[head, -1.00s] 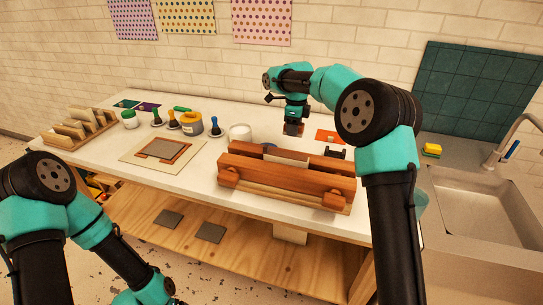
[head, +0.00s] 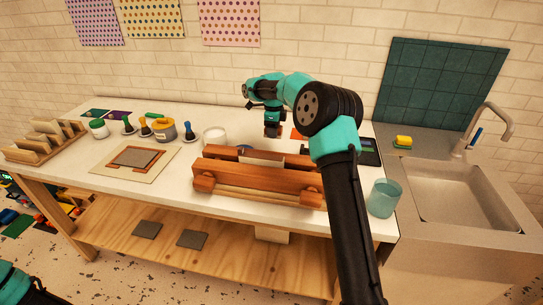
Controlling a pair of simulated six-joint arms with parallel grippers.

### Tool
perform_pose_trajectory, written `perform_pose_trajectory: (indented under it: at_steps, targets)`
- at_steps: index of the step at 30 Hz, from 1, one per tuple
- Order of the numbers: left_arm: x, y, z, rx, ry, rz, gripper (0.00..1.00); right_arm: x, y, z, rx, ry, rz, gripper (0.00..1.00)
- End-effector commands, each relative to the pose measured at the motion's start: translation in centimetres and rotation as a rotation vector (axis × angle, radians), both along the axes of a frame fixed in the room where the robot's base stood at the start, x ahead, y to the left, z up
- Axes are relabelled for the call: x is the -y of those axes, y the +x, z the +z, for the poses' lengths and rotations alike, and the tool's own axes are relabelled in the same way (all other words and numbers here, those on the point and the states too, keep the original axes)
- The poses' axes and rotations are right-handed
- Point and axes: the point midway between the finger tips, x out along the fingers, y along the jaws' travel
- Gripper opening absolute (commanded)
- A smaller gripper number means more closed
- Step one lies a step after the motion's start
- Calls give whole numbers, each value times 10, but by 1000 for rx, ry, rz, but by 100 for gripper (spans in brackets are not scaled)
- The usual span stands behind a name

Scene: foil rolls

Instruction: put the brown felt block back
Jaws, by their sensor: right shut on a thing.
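My right gripper (head: 272,122) reaches over the back of the white table and points down. It is shut on a small brown block (head: 272,131), which looks like the brown felt block. The block hangs just behind the wooden press (head: 250,175), near an orange card (head: 297,134). Whether its underside touches the table cannot be told. Only a piece of my left arm shows at the lower left corner; its gripper is out of the picture.
A white pot (head: 214,138) stands left of the block. Brushes, a yellow jar (head: 164,130) and a wooden rack (head: 42,141) stand further left. A teal cup (head: 383,198) stands at the table's right end, by the sink (head: 455,190).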

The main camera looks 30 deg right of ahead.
Motion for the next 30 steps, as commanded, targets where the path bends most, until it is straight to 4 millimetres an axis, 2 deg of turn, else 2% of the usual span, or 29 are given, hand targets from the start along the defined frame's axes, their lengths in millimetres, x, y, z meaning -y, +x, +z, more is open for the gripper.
perform_pose_trajectory:
  at_steps: [9,22,30]
  targets:
    - [0,0,0,0,0,0,85,0,0,-42,-3,0,0,25]
    - [0,0,0,0,0,0,85,0,0,-51,-1,0,0,25]
    - [0,0,0,0,0,0,85,0,0,-87,-4,0,0,25]
